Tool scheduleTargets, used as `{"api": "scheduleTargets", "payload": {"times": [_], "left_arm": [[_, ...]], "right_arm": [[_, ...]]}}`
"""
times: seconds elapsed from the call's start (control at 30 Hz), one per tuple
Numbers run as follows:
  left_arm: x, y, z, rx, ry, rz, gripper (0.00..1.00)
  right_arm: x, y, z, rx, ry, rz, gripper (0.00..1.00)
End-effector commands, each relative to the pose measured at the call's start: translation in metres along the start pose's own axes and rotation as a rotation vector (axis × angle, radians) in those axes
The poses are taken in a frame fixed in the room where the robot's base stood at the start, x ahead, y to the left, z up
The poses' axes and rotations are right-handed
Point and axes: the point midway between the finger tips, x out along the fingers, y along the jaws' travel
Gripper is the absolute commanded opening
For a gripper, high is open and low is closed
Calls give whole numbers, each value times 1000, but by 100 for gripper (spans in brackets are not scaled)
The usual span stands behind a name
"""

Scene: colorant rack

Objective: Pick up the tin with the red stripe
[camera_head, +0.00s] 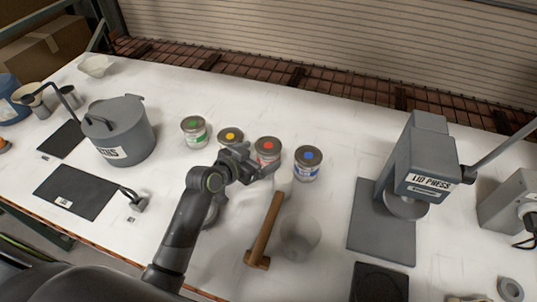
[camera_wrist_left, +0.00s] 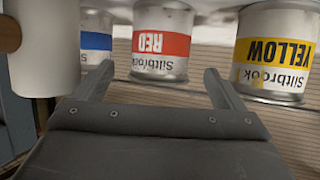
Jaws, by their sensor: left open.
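The red-striped tin (camera_head: 267,147) stands upright in a row of tins on the white table, with a red dot on its lid. In the left wrist view the tin (camera_wrist_left: 160,42) appears upside down, its label reading RED. My left gripper (camera_head: 256,170) is at the near side of this tin and partly covers its lower part. In the left wrist view the gripper's fingers (camera_wrist_left: 160,82) are spread and empty, with the red tin just beyond and between them. Whether a finger touches it I cannot tell. My right gripper is not in view.
The yellow tin (camera_head: 231,135) and green tin (camera_head: 194,130) stand left of the red one; the blue tin (camera_head: 308,164) stands right. A wooden-handled tool (camera_head: 268,227) lies in front. A grey pot (camera_head: 120,130) is left, a lid press (camera_head: 415,165) right.

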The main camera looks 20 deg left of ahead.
Motion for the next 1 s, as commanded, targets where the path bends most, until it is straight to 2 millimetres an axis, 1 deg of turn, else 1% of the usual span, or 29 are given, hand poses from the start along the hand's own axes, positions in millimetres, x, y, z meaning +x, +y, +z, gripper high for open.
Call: {"api": "scheduleTargets", "payload": {"times": [0.17, 0.4, 0.5, 0.63, 0.83, 0.87, 1.0], "left_arm": [[10, 0, -1, -1, 1, 1, 91], [39, 0, -1, -2, 1, 1, 91], [48, 0, -1, -1, 0, 1, 91], [52, 0, 0, 0, 1, 0, 91], [52, 0, 0, 0, 0, 0, 91], [52, 0, 0, 0, 0, 0, 89], [52, 0, 0, 0, 0, 0, 70]], "right_arm": [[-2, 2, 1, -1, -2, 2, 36], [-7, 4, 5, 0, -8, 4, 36], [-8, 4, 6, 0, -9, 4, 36], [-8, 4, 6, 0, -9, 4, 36], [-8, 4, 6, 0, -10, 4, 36], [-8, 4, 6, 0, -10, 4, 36], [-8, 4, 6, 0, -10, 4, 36]]}}
